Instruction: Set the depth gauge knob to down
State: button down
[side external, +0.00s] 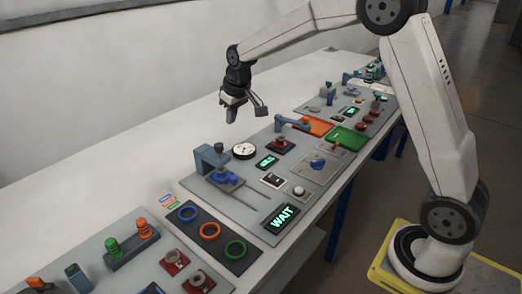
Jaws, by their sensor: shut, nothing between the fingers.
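My gripper (231,118) hangs in the air over the back part of the table, pointing down. It is shut and holds nothing. A round white dial gauge (243,150) with a dark rim lies on the grey panel, below and slightly right of my gripper. A blue knob (318,163) sits on a light plate to the right of the gauge. No label shows which control is the depth gauge knob, and the direction of any pointer is too small to tell.
A blue-grey clamp fixture (210,158) stands left of the gauge. A display reading WAIT (282,218) is at the panel's front. Orange (313,126) and green (347,138) trays lie to the right. Coloured rings (210,231) lie on a dark board. The table's back strip (130,190) is clear.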

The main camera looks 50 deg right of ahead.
jog(key=w+d+r, duration=0.2)
jog(key=w, duration=0.3)
jog(key=shift+w+r, duration=0.15)
jog(key=shift+w, duration=0.25)
jog(key=shift+d, duration=0.1)
send_near(218, 144)
jog(key=x, duration=0.5)
jog(key=shift+w, duration=0.3)
jog(key=shift+f, duration=1)
